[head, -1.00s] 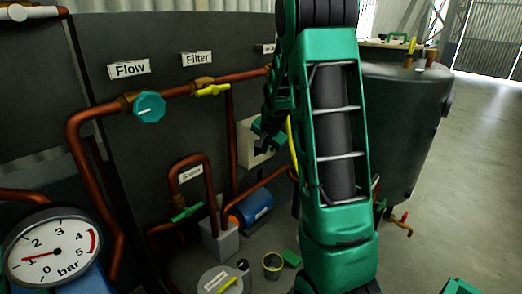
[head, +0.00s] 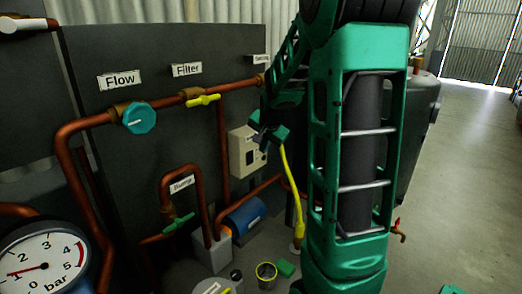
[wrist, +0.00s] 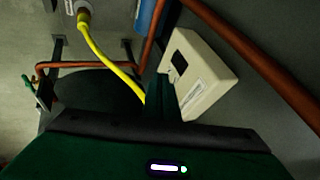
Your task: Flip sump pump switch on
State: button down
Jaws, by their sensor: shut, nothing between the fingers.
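A cream switch box (head: 240,160) is mounted on the dark panel, behind and to the left of my gripper (head: 268,134) in the head view. A small dark square shows on its front. In the wrist view the box (wrist: 208,82) is tilted, with a dark square and a pale label on its face. My gripper (wrist: 166,100) is shut and empty, beside the box in that picture. Contact with the box cannot be told, nor can the switch position. The blue pump (head: 243,214) sits low, near the "Sump" label (head: 181,184).
A yellow cable (head: 291,185) hangs just right of the box, close to my gripper. Copper pipes (head: 222,130) run around the box. A teal flow knob (head: 139,118), a yellow filter valve (head: 203,100) and a gauge (head: 42,268) are left. Open floor lies right.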

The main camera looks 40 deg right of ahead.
jog(key=s+a+n+g+y, duration=0.1)
jog(key=s+a, duration=0.4)
jog(key=s, duration=0.6)
jog(key=s+a+f+n+g+y, duration=0.1)
jog(key=s+a+n+g, duration=0.2)
jog(key=s, duration=0.8)
jog(key=s+a+f+n+g+y, duration=0.1)
jog(key=s+a+n, duration=0.3)
jog(key=s+a, duration=0.5)
jog(key=shift+s+n+g+y, duration=0.4)
jog(key=shift+s+g, duration=0.2)
jog(key=shift+s, duration=0.35)
jog(key=shift+d, duration=0.1)
